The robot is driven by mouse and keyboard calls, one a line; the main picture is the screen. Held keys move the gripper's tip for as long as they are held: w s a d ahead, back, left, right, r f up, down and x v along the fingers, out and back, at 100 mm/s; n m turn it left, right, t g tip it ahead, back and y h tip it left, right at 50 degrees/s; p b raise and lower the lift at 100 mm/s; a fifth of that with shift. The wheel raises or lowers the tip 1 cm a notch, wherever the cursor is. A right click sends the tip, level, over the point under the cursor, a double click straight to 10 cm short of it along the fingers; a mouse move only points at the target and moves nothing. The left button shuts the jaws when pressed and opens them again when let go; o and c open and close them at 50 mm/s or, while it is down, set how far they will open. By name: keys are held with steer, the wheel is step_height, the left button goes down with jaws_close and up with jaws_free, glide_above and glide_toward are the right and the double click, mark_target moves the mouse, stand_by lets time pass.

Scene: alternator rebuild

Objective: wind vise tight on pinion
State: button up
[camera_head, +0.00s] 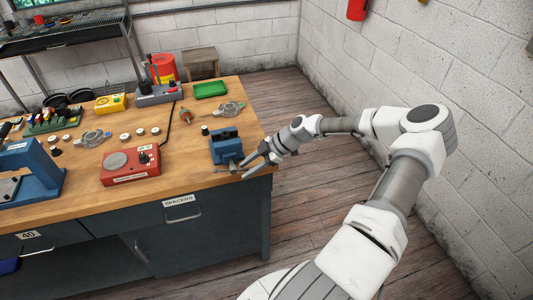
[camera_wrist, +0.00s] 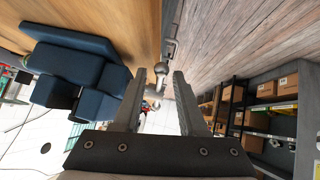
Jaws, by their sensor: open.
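The blue vise (camera_head: 224,147) stands at the bench's front right corner. In the wrist view the vise (camera_wrist: 75,72) lies to the left of my fingers. My gripper (camera_head: 246,166) is open beside the vise's front, at the bench edge. In the wrist view a grey screw end with a round knob (camera_wrist: 161,68) shows between the tips of my open gripper (camera_wrist: 159,78). I see no contact between finger and knob. I cannot make out a pinion in the vise jaws. A small dark cylinder (camera_head: 205,130) stands behind the vise.
The wooden bench top (camera_head: 190,165) is bare left of the vise. A red box (camera_head: 130,166) and a blue press (camera_head: 30,172) stand further left. A green tray (camera_head: 210,89) and metal housing (camera_head: 230,108) lie behind. Open floor (camera_head: 310,190) lies right of the bench.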

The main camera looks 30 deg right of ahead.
steer(key=b+v, duration=0.1)
steer(key=v, duration=1.5)
